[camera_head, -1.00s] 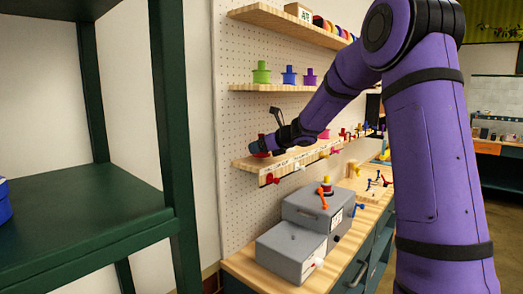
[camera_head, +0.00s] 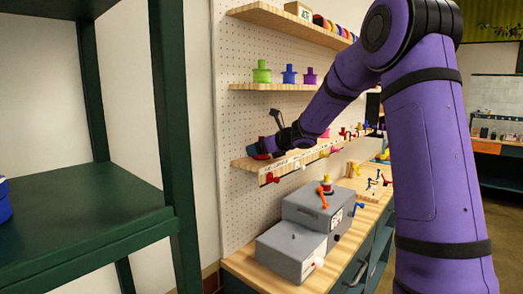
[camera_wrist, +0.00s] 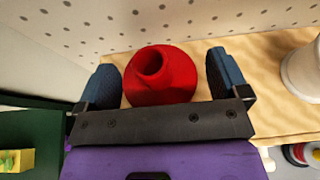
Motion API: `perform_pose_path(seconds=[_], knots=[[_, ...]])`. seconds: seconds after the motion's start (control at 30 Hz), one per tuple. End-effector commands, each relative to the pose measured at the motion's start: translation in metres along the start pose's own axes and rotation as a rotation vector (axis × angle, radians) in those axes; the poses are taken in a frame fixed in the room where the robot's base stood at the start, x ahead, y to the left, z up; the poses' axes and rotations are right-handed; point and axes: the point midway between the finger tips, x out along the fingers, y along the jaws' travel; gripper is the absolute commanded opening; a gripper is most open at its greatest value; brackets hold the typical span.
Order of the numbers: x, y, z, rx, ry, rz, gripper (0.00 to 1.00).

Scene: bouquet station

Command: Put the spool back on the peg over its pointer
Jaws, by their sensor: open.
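A red spool (camera_wrist: 166,88) with a hollow, upright hub stands at the left end of the lower wooden shelf. In the wrist view it sits between the two blue finger pads of my gripper (camera_wrist: 163,66). The gripper is open, and small gaps seem to show beside the spool. In the head view, my gripper (camera_head: 264,147) is low over that shelf end and hides most of the spool. A red pointer (camera_head: 270,179) sticks out from the shelf's front edge just below. Any peg under the spool is hidden.
The lower shelf (camera_head: 245,164) has more pointers, including a white one (camera_head: 299,166). A white spool (camera_wrist: 302,70) stands to the right of the red one. Green, blue and purple spools (camera_head: 288,75) stand on the shelf above. Grey boxes (camera_head: 292,253) are on the bench below.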

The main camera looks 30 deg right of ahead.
Motion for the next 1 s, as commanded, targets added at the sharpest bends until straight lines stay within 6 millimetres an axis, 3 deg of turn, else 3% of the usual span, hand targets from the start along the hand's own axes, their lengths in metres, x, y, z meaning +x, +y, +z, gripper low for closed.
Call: perform_pose_path(seconds=[0.5, 0.77, 0.87, 1.0], knots=[[-0.091, 0.000, 0.000, -0.001, 0.000, -0.003, 0.93], [-0.117, 0.001, 0.000, -0.003, 0.001, 0.000, 0.93], [-0.122, 0.012, 0.002, -0.056, 0.014, 0.018, 0.93], [-0.135, 0.066, 0.004, -0.311, 0.076, 0.104, 0.93]])
